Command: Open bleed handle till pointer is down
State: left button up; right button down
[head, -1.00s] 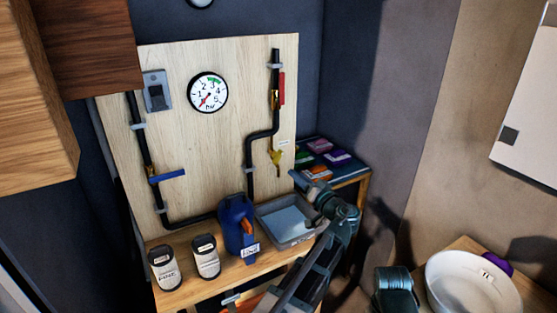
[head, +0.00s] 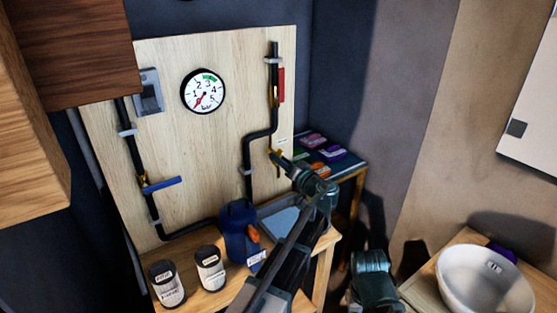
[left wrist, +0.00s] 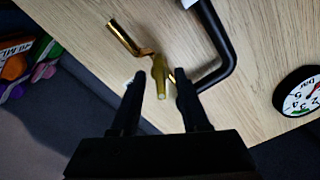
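The bleed handle (left wrist: 124,38) is a brass-coloured lever on a small yellow valve (left wrist: 159,74) at the lower right of the wooden board. In the head view the yellow valve (head: 274,157) is partly hidden by my left gripper (head: 287,166). In the left wrist view my left gripper (left wrist: 161,87) is open, its dark fingers apart on either side of the yellow valve's end; contact cannot be told. The round gauge (head: 203,91) has a red pointer aimed at the lower left, near the low numbers. It is partly in the left wrist view (left wrist: 298,91). My right gripper is not seen.
Black pipes (head: 247,160) run over the board, with a red handle (head: 282,85) and a blue handle (head: 162,185). A blue jug (head: 236,230), two cans and a grey tray (head: 283,222) stand on the bench below. A white basin (head: 484,281) is at right.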

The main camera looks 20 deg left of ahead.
pick_arm(q)
grip_shut()
jog(key=n, duration=0.4)
dwell(0.4)
jog(key=shift+o, duration=0.2)
grip_release()
jog(key=shift+s, duration=0.1)
